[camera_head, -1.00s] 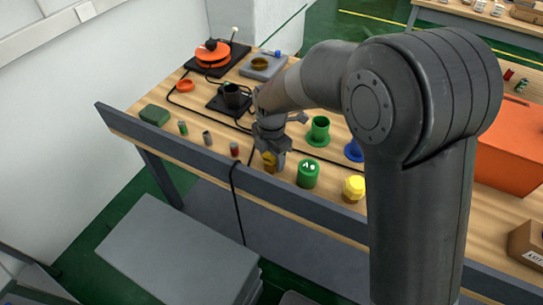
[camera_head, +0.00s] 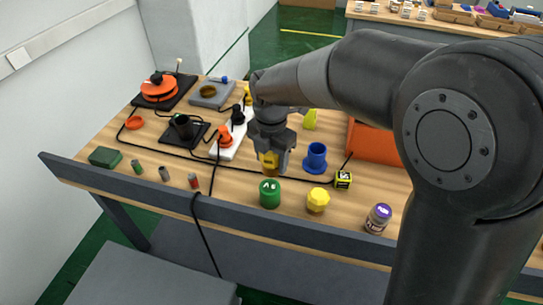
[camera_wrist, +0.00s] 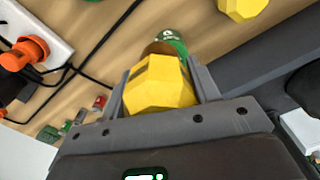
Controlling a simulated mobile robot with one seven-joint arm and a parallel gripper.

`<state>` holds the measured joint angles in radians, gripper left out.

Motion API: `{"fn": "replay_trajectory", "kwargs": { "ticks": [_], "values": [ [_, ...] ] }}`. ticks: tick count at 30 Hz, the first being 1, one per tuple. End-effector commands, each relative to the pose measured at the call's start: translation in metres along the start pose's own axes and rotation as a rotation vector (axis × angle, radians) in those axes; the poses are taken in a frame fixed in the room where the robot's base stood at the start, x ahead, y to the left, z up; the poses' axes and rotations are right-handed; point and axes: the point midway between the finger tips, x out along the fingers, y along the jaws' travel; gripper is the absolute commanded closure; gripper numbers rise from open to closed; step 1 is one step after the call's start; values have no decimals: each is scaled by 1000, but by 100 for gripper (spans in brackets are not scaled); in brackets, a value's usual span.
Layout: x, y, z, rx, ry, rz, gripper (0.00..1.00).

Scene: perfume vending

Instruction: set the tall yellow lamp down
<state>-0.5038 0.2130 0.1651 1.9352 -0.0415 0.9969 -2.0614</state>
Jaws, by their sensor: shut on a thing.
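My gripper (camera_head: 270,160) is shut on the tall yellow lamp (camera_head: 268,164), which hangs from the jaws above the workbench. In the wrist view the lamp's faceted yellow top (camera_wrist: 160,85) fills the space between the two fingers, and a brownish lower part shows past it. A green lamp (camera_head: 269,193) with white marks stands just in front of the held lamp. A shorter faceted yellow lamp (camera_head: 318,200) stands to its right. A blue flanged socket (camera_head: 315,158) is right of my gripper. What lies directly under the held lamp is hidden.
A white strip with orange and black plugs (camera_head: 226,138) and loose black cables lies left of my gripper. A raised grey rail (camera_head: 130,190) runs along the bench's front edge. A yellow-black block (camera_head: 343,180) and a purple-lidded jar (camera_head: 378,218) stand to the right.

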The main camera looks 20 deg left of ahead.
Motion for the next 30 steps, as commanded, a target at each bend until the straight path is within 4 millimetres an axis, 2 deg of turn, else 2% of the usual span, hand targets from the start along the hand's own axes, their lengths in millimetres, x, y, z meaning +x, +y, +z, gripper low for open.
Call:
{"fn": "replay_trajectory", "kwargs": {
  "ticks": [9,14,23,30],
  "values": [
    [-4,-5,5,10,0,1,71],
    [-8,-11,20,135,-1,1,71],
    [-26,-40,84,730,-1,2,71],
    [-42,-75,135,1248,0,2,71]
  ]
}}
